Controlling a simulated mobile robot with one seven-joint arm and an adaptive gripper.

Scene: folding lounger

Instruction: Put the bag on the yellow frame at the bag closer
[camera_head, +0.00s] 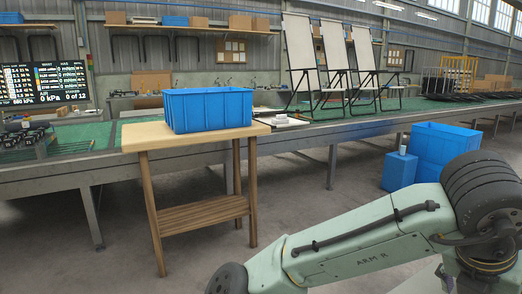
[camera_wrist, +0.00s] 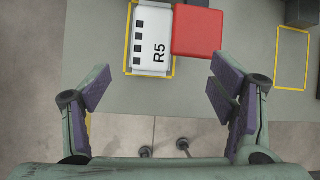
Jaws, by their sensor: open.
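In the wrist view, a white flat item (camera_wrist: 150,38) marked "R5", with a row of black squares, lies within a yellow outline on a grey surface; it may be the bag, but I cannot tell. A red block (camera_wrist: 198,30) touches or overlaps its right side. An empty yellow frame (camera_wrist: 278,58) is marked on the grey surface further right. My gripper (camera_wrist: 160,92) is open and empty, its fingers spread near the surface's front edge, below the white item in the picture. I cannot identify a bag closer in either view.
Dark objects (camera_wrist: 301,12) sit at the wrist view's upper right. In the head view, a wooden table (camera_head: 192,136) carries a blue crate (camera_head: 207,111); a long bench with folding loungers (camera_head: 301,55) stands behind. Blue bins (camera_head: 440,146) stand on the floor at right.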

